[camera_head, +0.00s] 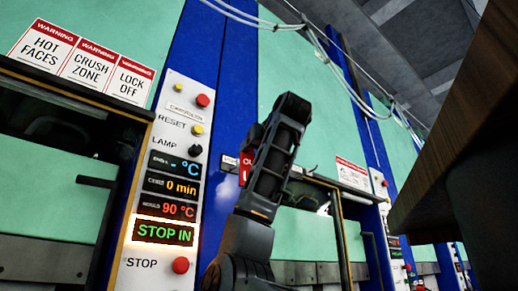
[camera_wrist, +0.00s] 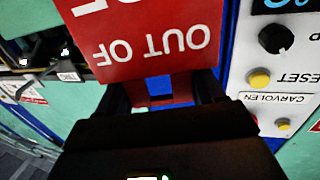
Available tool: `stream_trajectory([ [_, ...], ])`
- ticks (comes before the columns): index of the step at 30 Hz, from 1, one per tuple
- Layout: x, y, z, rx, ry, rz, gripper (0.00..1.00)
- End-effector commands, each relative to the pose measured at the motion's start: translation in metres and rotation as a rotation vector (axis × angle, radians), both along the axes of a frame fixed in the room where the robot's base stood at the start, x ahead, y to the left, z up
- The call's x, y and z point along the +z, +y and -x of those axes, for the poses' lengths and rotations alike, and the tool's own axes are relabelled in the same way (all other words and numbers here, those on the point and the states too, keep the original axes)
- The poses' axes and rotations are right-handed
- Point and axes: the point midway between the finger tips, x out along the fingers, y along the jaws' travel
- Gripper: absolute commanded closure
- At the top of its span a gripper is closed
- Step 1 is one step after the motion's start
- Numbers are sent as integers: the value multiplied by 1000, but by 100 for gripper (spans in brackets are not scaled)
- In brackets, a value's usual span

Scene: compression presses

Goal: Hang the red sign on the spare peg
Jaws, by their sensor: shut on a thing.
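The red sign (camera_wrist: 150,35) fills the top middle of the wrist view, with white "OUT OF" lettering upside down there. My gripper (camera_wrist: 163,92) is shut on the sign's lower part in that view. In the head view only a small piece of the red sign (camera_head: 246,166) shows at the left side of my arm; my arm hides the rest and the gripper's jaws. I cannot make out the spare peg in either view.
A white control panel (camera_head: 148,262) with buttons and lit displays stands left of my arm; it also shows in the wrist view (camera_wrist: 240,72). Warning signs (camera_head: 85,62) hang at upper left. A brown overhanging surface (camera_head: 455,130) is at right. Cables (camera_head: 340,75) run above.

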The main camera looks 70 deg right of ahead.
Motion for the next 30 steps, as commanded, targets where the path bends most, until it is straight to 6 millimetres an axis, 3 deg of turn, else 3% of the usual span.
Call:
stream_trajectory([
  [30,-4,-29,-47,0,0,0,87],
])
